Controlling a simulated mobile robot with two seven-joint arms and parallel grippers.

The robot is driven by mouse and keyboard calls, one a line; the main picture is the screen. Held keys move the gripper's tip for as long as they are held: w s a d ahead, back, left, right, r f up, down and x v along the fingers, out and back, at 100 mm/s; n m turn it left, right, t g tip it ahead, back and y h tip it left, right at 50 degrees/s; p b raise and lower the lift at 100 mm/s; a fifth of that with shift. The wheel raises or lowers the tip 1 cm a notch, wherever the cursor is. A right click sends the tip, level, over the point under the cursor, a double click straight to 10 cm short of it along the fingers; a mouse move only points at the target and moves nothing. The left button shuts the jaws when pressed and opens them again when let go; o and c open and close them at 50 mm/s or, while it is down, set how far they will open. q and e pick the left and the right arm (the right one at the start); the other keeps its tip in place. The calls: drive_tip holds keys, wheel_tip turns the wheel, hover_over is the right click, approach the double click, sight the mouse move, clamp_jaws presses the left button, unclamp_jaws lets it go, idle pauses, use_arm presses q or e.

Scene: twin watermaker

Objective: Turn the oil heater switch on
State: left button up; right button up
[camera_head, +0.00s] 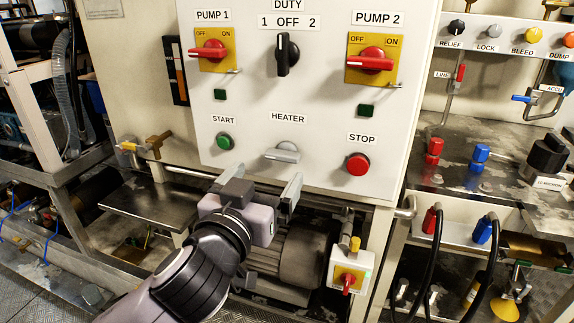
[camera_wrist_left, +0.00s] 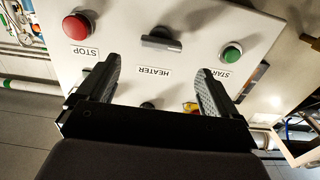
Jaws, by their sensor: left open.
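The heater switch (camera_head: 283,153) is a grey rotary knob with a bar handle, under the HEATER label on the white panel (camera_head: 320,125). Its handle lies roughly horizontal in the head view. My left gripper (camera_head: 262,178) is open and empty, just below and in front of the switch. In the left wrist view the heater switch (camera_wrist_left: 160,41) shows upside down, beyond the open fingers (camera_wrist_left: 158,72) and roughly centred between them. The fingers appear apart from the handle. My right gripper is in neither view.
The green START button (camera_head: 225,141) and red STOP button (camera_head: 358,164) flank the switch. Above are the red PUMP 1 (camera_head: 207,50) and PUMP 2 (camera_head: 370,60) handles and the black DUTY knob (camera_head: 287,54).

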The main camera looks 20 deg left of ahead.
sight(281, 156)
use_arm(q)
drive_tip(key=shift+w+d, duration=0.1)
drive_tip(key=shift+w, duration=3.3)
drive_tip(key=c, duration=1.1)
